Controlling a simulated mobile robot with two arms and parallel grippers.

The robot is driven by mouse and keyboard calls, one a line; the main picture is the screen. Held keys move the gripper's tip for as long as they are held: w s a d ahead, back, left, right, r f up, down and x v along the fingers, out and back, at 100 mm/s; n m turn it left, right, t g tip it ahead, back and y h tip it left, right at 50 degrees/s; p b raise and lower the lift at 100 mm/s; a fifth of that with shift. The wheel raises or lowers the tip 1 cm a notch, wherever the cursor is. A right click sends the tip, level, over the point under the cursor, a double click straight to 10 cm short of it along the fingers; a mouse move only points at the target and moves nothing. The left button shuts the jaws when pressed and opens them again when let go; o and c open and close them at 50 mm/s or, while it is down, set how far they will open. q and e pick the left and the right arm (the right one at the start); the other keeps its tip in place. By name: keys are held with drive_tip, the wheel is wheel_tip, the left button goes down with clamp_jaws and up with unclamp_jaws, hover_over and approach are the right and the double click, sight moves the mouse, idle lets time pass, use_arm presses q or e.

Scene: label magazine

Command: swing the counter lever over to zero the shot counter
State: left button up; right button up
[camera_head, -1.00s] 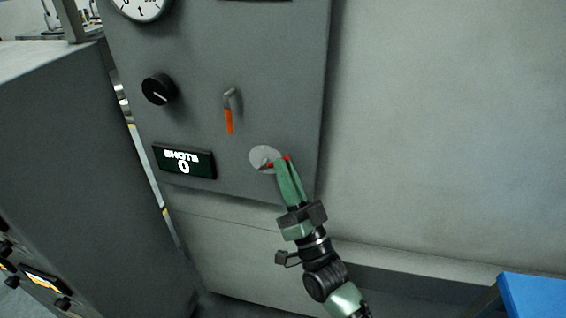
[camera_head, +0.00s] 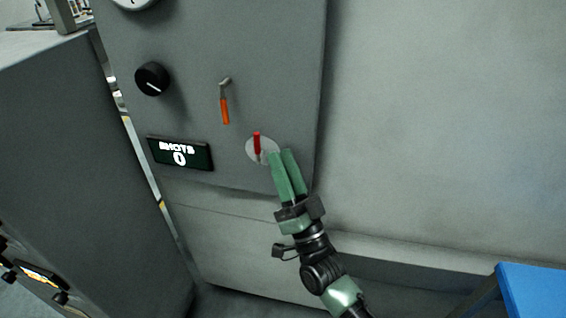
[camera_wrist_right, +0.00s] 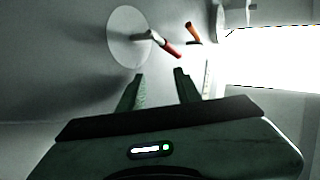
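The counter lever (camera_head: 257,142) has a red handle and sits on a round pale disc (camera_head: 250,155) on the grey panel. It points roughly up in the head view. The shot display (camera_head: 180,153) to its left reads "SHOTS 0". My right gripper (camera_head: 280,152) is below and right of the lever, its fingers apart with nothing between them. In the right wrist view, the red handle (camera_wrist_right: 172,49) lies beyond the open fingertips (camera_wrist_right: 159,74), clear of them. My left gripper is out of view.
A second lever with an orange handle (camera_head: 225,110) hangs above and left of the counter lever. A black knob (camera_head: 152,79) is further left. A blue surface (camera_head: 535,290) is at lower right. The wall right of the panel is bare.

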drive_tip(key=b+v, duration=0.1)
drive_tip(key=v, duration=0.6)
drive_tip(key=shift+f+b, duration=0.2)
drive_tip(key=shift+b, duration=0.15)
drive_tip(key=shift+s, duration=0.1)
